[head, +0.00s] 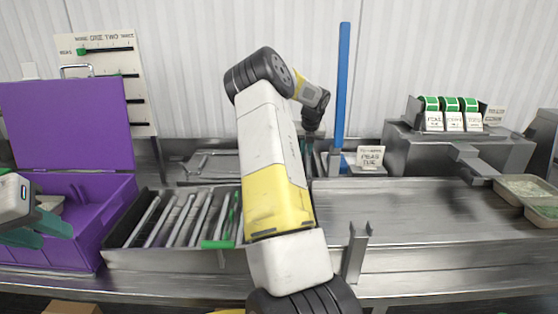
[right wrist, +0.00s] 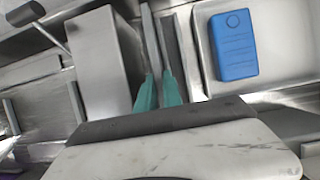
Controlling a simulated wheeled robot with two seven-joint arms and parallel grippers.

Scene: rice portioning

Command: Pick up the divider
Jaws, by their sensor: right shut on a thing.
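My right arm reaches over the counter, and its gripper (head: 309,146) is low at the back, partly hidden by my arm in the head view. In the right wrist view the teal fingers (right wrist: 159,84) are shut on a thin grey upright plate, the divider (right wrist: 150,40). The divider stands between a grey metal block and a metal tray, and its lower part is hidden. My left gripper (head: 36,231) is at the left edge by the purple box, with its teal fingers apart and nothing seen between them.
A purple box (head: 120,207) stands at left. A metal bin (head: 118,258) of upright slats is beside it. A tall blue thing (head: 343,90) stands near the right gripper; a blue slab (right wrist: 234,45) lies in a tray. Small trays (head: 508,192) are far right.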

